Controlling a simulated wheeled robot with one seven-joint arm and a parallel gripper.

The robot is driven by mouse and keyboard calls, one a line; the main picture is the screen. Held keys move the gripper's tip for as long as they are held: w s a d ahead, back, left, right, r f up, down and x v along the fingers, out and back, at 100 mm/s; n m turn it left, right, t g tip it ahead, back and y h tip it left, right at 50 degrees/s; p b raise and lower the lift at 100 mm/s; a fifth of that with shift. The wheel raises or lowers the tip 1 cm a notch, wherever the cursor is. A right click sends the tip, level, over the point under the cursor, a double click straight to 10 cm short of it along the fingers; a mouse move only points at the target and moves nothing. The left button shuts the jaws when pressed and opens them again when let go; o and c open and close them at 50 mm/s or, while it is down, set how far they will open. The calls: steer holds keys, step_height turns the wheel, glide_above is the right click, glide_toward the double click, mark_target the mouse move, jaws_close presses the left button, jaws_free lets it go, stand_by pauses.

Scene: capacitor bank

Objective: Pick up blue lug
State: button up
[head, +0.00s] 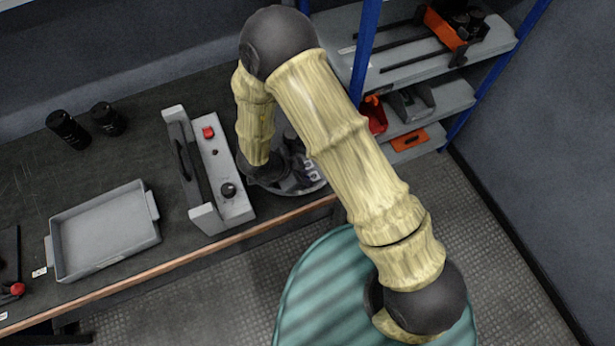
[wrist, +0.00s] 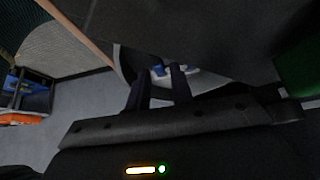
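A small blue lug (wrist: 158,70) shows in the wrist view beyond and between my two dark fingertips, on a pale surface. My gripper (wrist: 160,76) has its fingers apart, with a visible gap between them. The view is dark, and I cannot tell whether either finger touches the lug. In the head view my gripper (head: 291,181) points down over a round grey dish (head: 312,190) at the bench's right end. The dish holds small pale-blue and white pieces (head: 310,172). My arm hides part of the dish, and I cannot single out the lug there.
Left of the dish stands a grey fixture (head: 235,210) with a red button and a black knob. An empty grey tray (head: 105,232) and two black cylinders (head: 68,129) (head: 106,118) are farther left. A blue-post shelf (head: 364,50) rises close behind my arm.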

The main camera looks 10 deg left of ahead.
stand_by(0.4)
jaws_close()
step_height(320, 180, up, 10)
steer(key=p, duration=0.1)
stand_by(0.5)
stand_by(0.4)
